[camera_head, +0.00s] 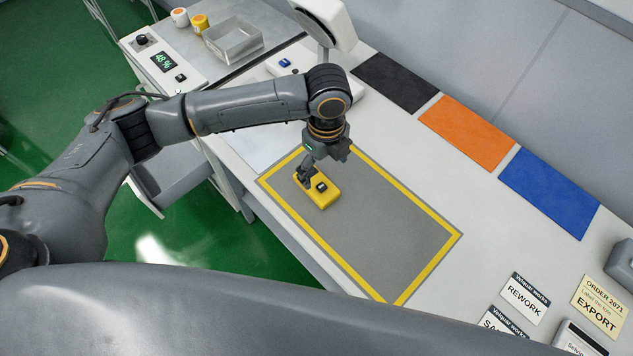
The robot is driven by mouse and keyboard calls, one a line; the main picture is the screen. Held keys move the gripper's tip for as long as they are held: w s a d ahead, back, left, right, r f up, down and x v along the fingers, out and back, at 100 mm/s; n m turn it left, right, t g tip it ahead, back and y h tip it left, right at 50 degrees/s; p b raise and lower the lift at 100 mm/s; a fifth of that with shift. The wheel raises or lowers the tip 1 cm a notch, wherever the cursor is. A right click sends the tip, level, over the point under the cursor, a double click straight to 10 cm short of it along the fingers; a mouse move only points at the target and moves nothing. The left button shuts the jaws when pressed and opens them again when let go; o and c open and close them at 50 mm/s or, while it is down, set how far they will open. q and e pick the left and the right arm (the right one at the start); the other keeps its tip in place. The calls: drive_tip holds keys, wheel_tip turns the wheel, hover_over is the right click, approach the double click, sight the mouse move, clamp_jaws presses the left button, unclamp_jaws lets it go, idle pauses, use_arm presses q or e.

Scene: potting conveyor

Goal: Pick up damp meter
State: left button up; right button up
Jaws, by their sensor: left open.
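A small yellow device with a dark screen, which looks like the damp meter (324,200), lies on the grey mat (375,225) with the yellow border, near its upper left part. My left gripper (306,179) points down at the meter's upper left end. It is open, and its fingers overlap the meter in the picture. I cannot tell whether they touch it. My right gripper is not in view.
Black (395,83), orange (467,133) and blue (550,190) mats lie along the back of the table. Signs reading REWORK (524,298) and EXPORT (598,308) are at the lower right. A metal tray (233,40) and two small tubs stand at the upper left.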

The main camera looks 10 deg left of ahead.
use_arm(q)
hover_over(324, 189)
wheel_tip(324, 189, down, 4)
drive_tip(key=shift+w+f+p, duration=0.1)
drive_tip(key=shift+p, duration=0.2)
drive_tip(key=shift+f, duration=0.3)
wheel_tip(324, 189, down, 4)
drive_tip(key=shift+r+p, duration=0.2)
drive_tip(key=shift+p, duration=0.75)
drive_tip(key=shift+f, duration=0.5)
drive_tip(key=c, duration=1.3)
drive_tip(key=shift+r, duration=0.15)
